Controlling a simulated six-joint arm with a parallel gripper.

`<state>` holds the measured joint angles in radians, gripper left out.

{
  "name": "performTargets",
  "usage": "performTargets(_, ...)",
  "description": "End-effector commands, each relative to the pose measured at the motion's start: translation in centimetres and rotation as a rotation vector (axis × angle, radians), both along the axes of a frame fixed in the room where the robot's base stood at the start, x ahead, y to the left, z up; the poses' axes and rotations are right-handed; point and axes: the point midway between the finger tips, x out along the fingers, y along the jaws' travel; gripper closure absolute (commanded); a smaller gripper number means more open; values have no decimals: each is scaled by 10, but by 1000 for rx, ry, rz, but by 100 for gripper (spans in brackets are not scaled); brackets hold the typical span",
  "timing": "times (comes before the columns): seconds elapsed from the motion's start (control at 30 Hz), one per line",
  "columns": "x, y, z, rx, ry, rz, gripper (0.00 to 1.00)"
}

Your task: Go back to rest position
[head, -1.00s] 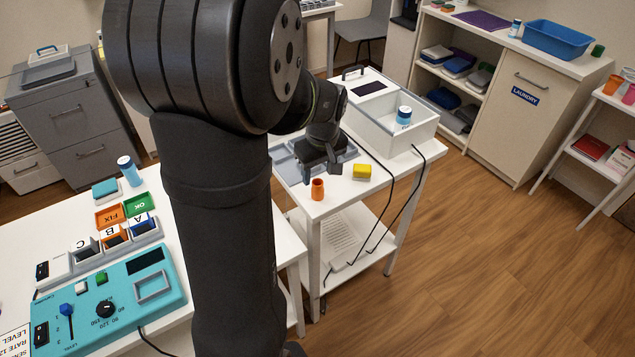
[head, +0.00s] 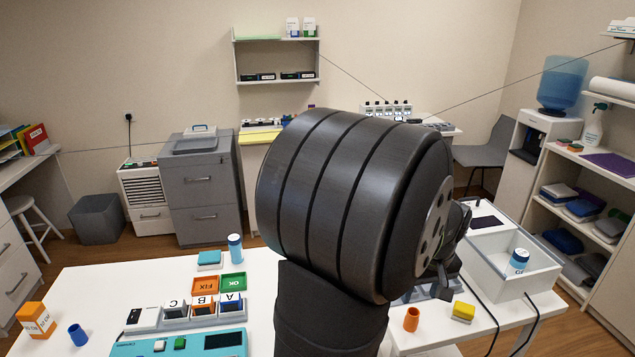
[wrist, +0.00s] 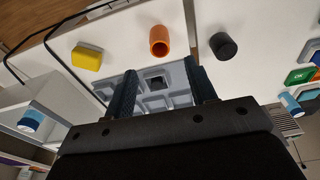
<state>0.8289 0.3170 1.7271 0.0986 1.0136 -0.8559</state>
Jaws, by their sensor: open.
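My gripper (wrist: 162,84) is open and empty in the wrist view, its two dark fingers apart above a grey compartment tray (wrist: 180,101) on the white side table. An orange cup (wrist: 159,42) stands just beyond the fingertips, with a yellow block (wrist: 86,56) to its left and a dark round piece (wrist: 223,46) to its right. In the head view, my arm's large dark joint fills the middle and hides most of the gripper. The orange cup (head: 411,319) and yellow block (head: 463,312) show beside the arm there.
A white open box (head: 535,279) holds a blue-and-white jar (head: 518,261) at right. Cables run over that table's edge. At left, a white table carries a teal device (head: 180,346), labelled bins (head: 203,307), a blue cup (head: 78,335) and an orange box (head: 36,318).

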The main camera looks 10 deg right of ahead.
Motion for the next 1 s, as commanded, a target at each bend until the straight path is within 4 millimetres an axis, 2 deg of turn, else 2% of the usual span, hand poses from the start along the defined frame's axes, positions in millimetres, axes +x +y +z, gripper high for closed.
performTargets(0.3, 7, 0, -64, 4, 3, 0, 49)
performTargets(0.53, 12, 0, -105, 2, 2, 0, 49)
performTargets(0.7, 13, -1, -80, -3, -3, 1, 49)
performTargets(1.0, 12, -1, -70, 0, -1, 0, 49)
